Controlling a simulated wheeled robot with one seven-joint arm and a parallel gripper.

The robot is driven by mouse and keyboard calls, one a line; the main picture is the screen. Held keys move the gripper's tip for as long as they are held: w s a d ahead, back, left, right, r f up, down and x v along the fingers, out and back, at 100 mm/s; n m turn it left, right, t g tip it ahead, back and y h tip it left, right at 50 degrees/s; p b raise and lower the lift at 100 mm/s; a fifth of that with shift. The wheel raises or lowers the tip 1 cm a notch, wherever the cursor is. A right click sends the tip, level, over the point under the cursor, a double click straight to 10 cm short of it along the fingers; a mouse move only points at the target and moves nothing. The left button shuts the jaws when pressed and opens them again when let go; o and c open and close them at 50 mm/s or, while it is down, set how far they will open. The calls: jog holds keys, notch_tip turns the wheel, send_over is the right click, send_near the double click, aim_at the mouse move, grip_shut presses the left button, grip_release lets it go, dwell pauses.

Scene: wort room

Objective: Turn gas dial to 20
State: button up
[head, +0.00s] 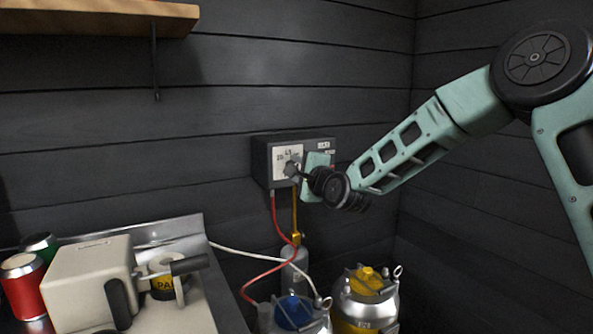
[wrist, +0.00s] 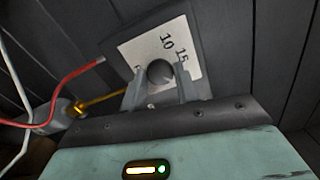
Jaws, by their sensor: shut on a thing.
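The gas dial is a dark round knob (wrist: 160,72) on a white scale plate (wrist: 139,50), which also shows in the head view (head: 283,155). The numbers 10 and 15 are readable in the wrist view; the other marks are partly hidden or too small. The plate is on the front of a dark box (head: 261,165) on the wall. My gripper (wrist: 160,84) is at the dial, with one grey finger on each side of the knob, shut on it. The dial's pointer and the 20 mark cannot be made out.
A red hose (head: 274,212) and a yellow pipe (head: 295,212) run down from the box. Two kegs with blue (head: 294,312) and yellow (head: 367,280) tops stand below. A steel counter (head: 188,229) with a beige machine (head: 88,283) is at left; a wooden shelf (head: 90,18) hangs above.

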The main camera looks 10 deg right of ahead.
jog(key=o, duration=0.9)
jog(key=shift+o, duration=0.2)
jog(key=b+v, duration=0.1)
jog(key=v, duration=1.6)
jog(key=shift+s, duration=0.2)
jog(key=shift+d, duration=0.1)
